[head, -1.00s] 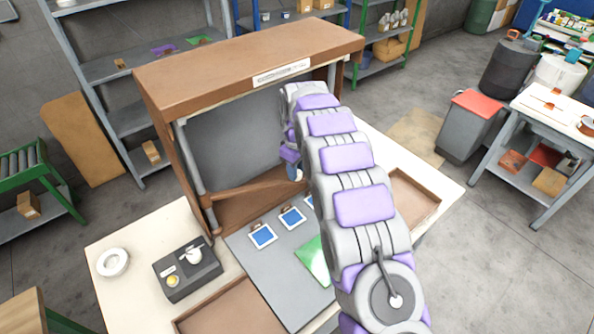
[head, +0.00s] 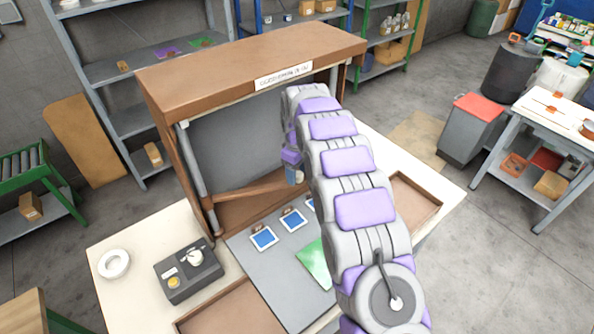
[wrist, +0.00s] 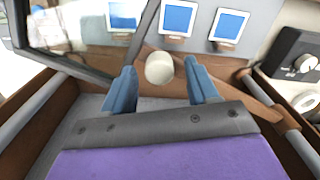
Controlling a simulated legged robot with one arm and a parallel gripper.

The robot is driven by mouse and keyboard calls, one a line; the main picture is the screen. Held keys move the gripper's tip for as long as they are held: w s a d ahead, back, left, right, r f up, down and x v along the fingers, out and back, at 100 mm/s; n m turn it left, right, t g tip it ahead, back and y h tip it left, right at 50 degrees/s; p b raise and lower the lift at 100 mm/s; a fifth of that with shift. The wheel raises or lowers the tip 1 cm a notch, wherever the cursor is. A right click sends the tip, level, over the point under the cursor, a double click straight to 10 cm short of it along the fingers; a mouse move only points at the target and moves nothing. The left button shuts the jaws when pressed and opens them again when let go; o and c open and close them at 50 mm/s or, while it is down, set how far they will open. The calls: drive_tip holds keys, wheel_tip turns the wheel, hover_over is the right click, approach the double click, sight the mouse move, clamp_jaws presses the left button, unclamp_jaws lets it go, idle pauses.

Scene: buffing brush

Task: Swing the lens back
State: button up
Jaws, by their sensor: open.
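A dark-framed clear pane, which looks like the lens (wrist: 62,28), fills the upper left of the wrist view. A pale round knob (wrist: 159,68) sits between my two blue-grey fingers, near their tips. My gripper (wrist: 162,82) is open around the knob; I cannot tell whether either finger touches it. A brown wooden bar (wrist: 262,96) runs behind the knob and off to the right.
Blue-faced cards (head: 263,237) and a green sheet (head: 313,262) lie on the grey mat (head: 268,275). A dark control box (head: 188,270) with a knob and a white ring (head: 114,264) stand at left. Brown trays (head: 412,205) flank the mat. The booth's posts are close on both sides.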

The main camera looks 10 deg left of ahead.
drive_tip(key=shift+r, duration=1.8)
drive_tip(key=shift+s+f, duration=0.1)
drive_tip(key=shift+s, duration=0.15)
drive_tip(key=s+d, duration=0.3)
drive_tip(key=s, duration=0.4)
drive_tip(key=s+d+r, duration=0.1)
drive_tip(key=s+d, duration=0.2)
drive_tip(key=s, duration=0.4)
drive_tip(key=shift+s+r+p, duration=0.15)
drive_tip(key=shift+r+p, duration=0.05)
drive_tip(key=shift+p, duration=0.2)
